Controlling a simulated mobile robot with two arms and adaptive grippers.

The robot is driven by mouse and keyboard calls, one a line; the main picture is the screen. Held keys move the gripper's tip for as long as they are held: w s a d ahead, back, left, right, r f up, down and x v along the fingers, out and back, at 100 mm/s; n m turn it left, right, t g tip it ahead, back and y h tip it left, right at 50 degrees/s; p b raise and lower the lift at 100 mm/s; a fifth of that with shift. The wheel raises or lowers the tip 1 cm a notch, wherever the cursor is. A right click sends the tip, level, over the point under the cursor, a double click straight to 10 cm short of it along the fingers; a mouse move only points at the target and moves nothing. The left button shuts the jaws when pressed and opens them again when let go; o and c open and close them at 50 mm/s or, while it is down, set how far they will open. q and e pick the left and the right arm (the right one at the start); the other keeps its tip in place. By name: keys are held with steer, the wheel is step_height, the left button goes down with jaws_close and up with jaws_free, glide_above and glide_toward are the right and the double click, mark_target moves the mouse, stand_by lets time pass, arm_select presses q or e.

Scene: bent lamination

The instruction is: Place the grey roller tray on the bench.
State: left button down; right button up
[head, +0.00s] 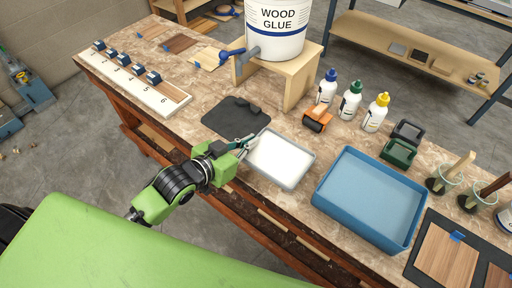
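The grey roller tray (297,183) is shallow and rectangular, with a grey rim and a white inside. It is at the front part of the bench (205,95), left of the large blue tray. I cannot tell whether its underside rests fully on the bench top. My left gripper (249,144) is at the tray's left rim, with its fingertips at or against that edge. The fingers are small here, and I cannot tell whether they are closed on the rim. My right gripper is not in view.
A dark mat (232,115) lies just behind the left gripper. A blue tray (370,200) stands close on the right. An orange tool (317,121) and several glue bottles (349,101) are behind. A wooden stand (298,83) holds a glue bucket (277,28).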

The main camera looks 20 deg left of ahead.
arm_select(q)
steer(key=w+f, duration=0.2)
steer(key=f, duration=0.1)
steer(key=shift+w+d, duration=0.3)
steer(key=shift+d, duration=0.1)
steer(key=shift+f+p, duration=0.3)
steer(key=shift+f, duration=1.4)
steer(key=c, duration=2.7)
jaws_free()
steer(key=shift+f, duration=0.2)
steer(key=shift+c, duration=0.2)
steer(key=o, duration=0.5)
steer(key=shift+c, duration=0.2)
steer(key=shift+r, duration=0.15)
steer(key=v, duration=1.2)
steer(key=shift+b, duration=0.45)
steer(key=shift+w, duration=0.1)
